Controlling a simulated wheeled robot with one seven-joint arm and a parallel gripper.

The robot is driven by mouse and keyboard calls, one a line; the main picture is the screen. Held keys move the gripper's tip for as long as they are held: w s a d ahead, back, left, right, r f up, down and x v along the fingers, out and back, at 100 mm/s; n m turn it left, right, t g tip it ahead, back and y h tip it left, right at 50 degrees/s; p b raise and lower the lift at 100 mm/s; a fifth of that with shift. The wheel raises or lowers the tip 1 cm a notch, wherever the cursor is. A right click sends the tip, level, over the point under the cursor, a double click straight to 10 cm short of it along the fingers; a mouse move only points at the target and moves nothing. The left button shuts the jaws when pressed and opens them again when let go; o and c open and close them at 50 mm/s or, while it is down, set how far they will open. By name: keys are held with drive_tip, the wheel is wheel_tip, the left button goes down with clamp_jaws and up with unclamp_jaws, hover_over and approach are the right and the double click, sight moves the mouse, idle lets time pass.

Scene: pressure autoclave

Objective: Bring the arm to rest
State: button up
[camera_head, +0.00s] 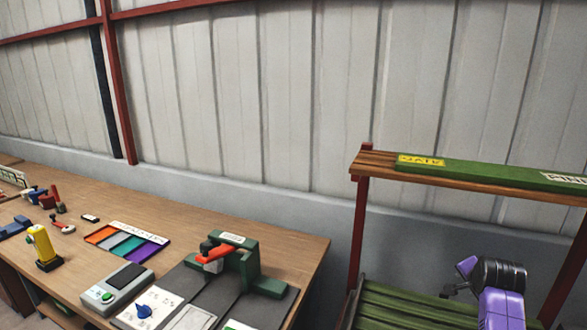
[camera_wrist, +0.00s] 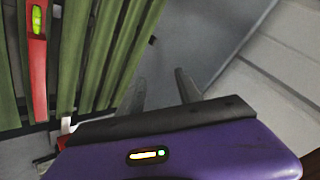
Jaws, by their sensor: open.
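My gripper (camera_wrist: 163,90) shows in the wrist view, with its two dark fingers apart and nothing between them. Behind the fingers is a plain grey surface. My purple and black arm is at the lower right of the head view, in front of the green slatted bench (camera_head: 400,306). How far the gripper is from the slats is hard to tell. The green slats (camera_wrist: 105,50) also show in the wrist view, left of the fingers.
A red post with a yellow-green vial (camera_wrist: 37,20) is left in the wrist view. A shelf (camera_head: 375,166) carrying a green beam (camera_head: 490,174) spans above my arm. Left is a wooden workbench (camera_head: 190,222) with a green device (camera_head: 243,262), colored tray (camera_head: 127,243) and grey instrument (camera_head: 118,288).

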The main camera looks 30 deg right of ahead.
drive_tip(key=s+a+n+t+b, duration=0.1)
drive_tip(key=s+a+n+t, duration=0.3)
drive_tip(key=a, duration=0.6)
drive_tip(key=a+f+n+t, duration=0.1)
drive_tip(key=a+n+t, duration=0.1)
drive_tip(key=a+n, duration=0.5)
drive_tip(key=s+a+n+t+b, duration=0.1)
drive_tip(key=s+a+n+t, duration=0.2)
drive_tip(key=a, duration=0.9)
drive_tip(key=s+a+n+y+b, duration=0.1)
drive_tip(key=s+a+n+y, duration=0.5)
drive_tip(key=s+a, duration=1.5)
drive_tip(key=shift+s+r+y+b, duration=0.2)
drive_tip(key=shift+s+y+b, duration=0.15)
drive_tip(key=shift+s+y, duration=0.55)
drive_tip(key=shift+s+a, duration=0.1)
drive_tip(key=shift+s, duration=0.1)
